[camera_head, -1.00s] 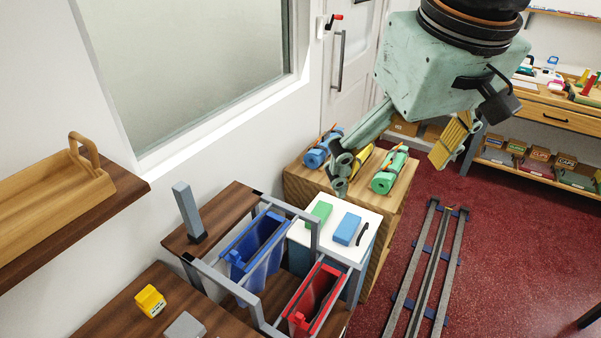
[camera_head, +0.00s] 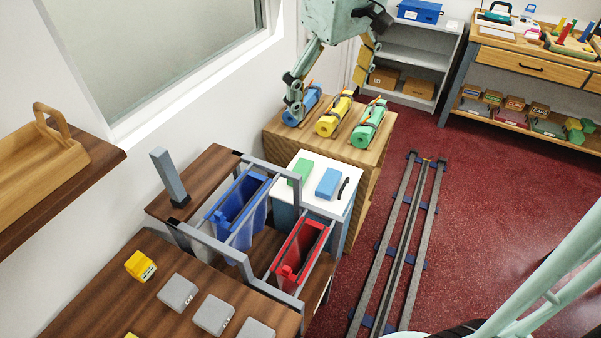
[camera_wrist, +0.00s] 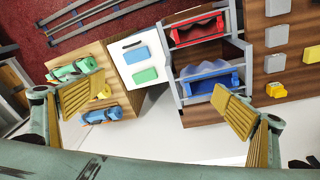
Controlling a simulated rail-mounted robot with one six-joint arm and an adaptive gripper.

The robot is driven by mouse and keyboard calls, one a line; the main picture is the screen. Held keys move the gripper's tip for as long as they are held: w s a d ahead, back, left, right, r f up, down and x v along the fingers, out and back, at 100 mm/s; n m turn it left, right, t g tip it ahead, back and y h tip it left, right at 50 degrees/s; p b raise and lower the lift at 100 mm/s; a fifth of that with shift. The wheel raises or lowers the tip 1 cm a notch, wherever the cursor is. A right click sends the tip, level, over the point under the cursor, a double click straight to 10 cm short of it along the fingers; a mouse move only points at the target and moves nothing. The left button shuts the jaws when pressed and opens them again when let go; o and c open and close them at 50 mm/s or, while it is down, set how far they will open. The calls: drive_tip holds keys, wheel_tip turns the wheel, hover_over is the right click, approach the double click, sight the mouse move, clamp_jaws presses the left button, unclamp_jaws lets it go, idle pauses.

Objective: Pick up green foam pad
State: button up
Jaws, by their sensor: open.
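The green foam pad (camera_head: 300,171) lies flat on the white top of a small cabinet (camera_head: 285,193), left of a blue pad (camera_head: 327,184). In the wrist view the green foam pad (camera_wrist: 145,75) lies just below the blue pad (camera_wrist: 136,55). My gripper (camera_head: 328,100) is open and empty, above the wooden stand behind the white cabinet. In the wrist view the widely spread fingers of my gripper (camera_wrist: 157,105) stand either side of the green pad's place in the picture, apart from it.
Blue, yellow (camera_head: 334,113) and green rolls lie on the wooden stand (camera_head: 350,145). A metal frame holds a blue bin (camera_head: 240,207) and a red bin (camera_head: 298,250) beside the cabinet. A black handle-like piece (camera_head: 344,188) is right of the blue pad. Rails (camera_head: 400,235) run along the red floor.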

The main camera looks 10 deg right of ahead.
drive_tip(key=w+f+n+g+p, duration=0.1)
drive_tip(key=w+f+n, duration=0.2)
drive_tip(key=w+f, duration=1.3)
drive_tip(key=w+f+n, duration=0.1)
drive_tip(key=w+f, duration=0.2)
drive_tip(key=f, duration=0.3)
drive_tip(key=w+f+n, duration=0.1)
drive_tip(key=w+f, duration=0.2)
drive_tip(key=f, duration=0.3)
drive_tip(key=w+f+n+g+p, duration=0.1)
drive_tip(key=w+f, duration=0.2)
drive_tip(key=f, duration=0.4)
drive_tip(key=shift+w, duration=0.3)
drive_tip(key=shift+d, duration=0.1)
hover_over(301, 170)
drive_tip(key=shift+f, duration=4.25)
drive_tip(key=shift+f, duration=0.15)
drive_tip(key=shift+w+f+b, duration=0.1)
drive_tip(key=shift+f+b, duration=0.25)
drive_tip(key=shift+f, duration=2.1)
